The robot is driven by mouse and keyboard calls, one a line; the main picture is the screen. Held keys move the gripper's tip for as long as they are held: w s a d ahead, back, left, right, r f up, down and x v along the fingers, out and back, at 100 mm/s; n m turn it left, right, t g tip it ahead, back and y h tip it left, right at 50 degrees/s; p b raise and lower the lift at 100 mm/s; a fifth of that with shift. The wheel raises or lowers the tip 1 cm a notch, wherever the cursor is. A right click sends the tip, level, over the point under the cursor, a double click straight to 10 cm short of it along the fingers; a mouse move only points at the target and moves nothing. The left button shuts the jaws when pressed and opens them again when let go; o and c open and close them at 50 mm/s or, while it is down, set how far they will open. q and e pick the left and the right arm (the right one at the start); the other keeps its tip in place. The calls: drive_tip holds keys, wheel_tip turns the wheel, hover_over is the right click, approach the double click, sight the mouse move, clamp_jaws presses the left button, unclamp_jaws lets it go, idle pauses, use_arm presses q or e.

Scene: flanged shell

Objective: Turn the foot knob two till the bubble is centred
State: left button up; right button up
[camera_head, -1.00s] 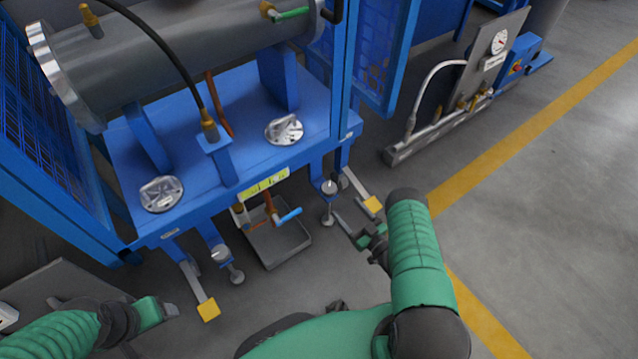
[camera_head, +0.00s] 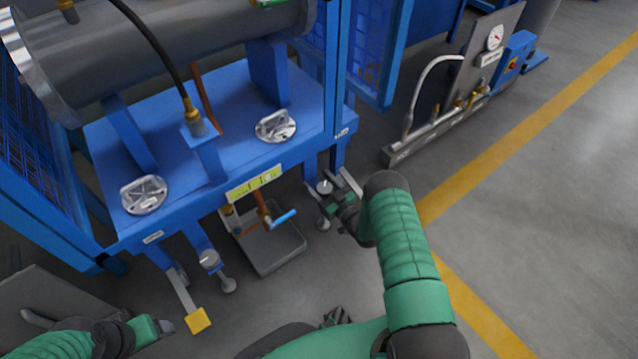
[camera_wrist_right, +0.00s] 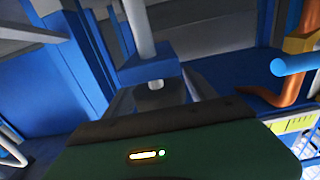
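A blue frame stands on feet with round metal knobs: the right foot knob (camera_head: 325,187) and the left foot knob (camera_head: 209,259). No number is readable on either. My right gripper (camera_head: 330,203) is at the right foot, just below its knob. The right wrist view shows a grey knob (camera_wrist_right: 155,84) under a blue block, just beyond the gripper's body; whether the fingers touch it is unclear. The yellow-green level vial (camera_head: 254,183) is on the frame's front edge; its bubble is too small to place.
A grey tray (camera_head: 272,252) lies between the feet, below a blue-handled valve (camera_head: 283,217). A yellow-ended bar (camera_head: 198,320) sticks out by the left foot. A gauge panel (camera_head: 490,50) stands at the back right. The floor at right is clear.

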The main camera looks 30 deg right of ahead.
drive_tip(key=c, duration=1.1)
drive_tip(key=shift+d+r+m+h+p, duration=0.15)
drive_tip(key=shift+m+h+p, duration=0.65)
drive_tip(key=shift+h, duration=0.4)
drive_tip(key=h, duration=0.1)
drive_tip(key=m+h+p, duration=0.1)
drive_tip(key=m+h, duration=0.1)
drive_tip(key=shift+s+d+g+h, duration=0.1)
drive_tip(key=shift+d+g+h, duration=0.2)
drive_tip(key=shift+h, duration=0.1)
drive_tip(key=m+h, duration=0.1)
drive_tip(key=m+g+h, duration=0.1)
drive_tip(key=h+p, duration=0.1)
drive_tip(key=shift+s+d+m+g, duration=0.1)
drive_tip(key=shift+d+m+g, duration=0.2)
drive_tip(key=shift+m, duration=0.1)
drive_tip(key=shift+s+d+f+m+g+h, duration=0.1)
drive_tip(key=shift+d+m+g+h, duration=0.1)
drive_tip(key=shift+m+g+h, duration=0.65)
drive_tip(key=shift+s+d+f+m+g+h, duration=0.15)
drive_tip(key=shift+m+g+h, duration=0.3)
drive_tip(key=shift+h, duration=0.7)
drive_tip(key=shift+r+m+h, duration=0.1)
drive_tip(key=shift+m+h, duration=0.2)
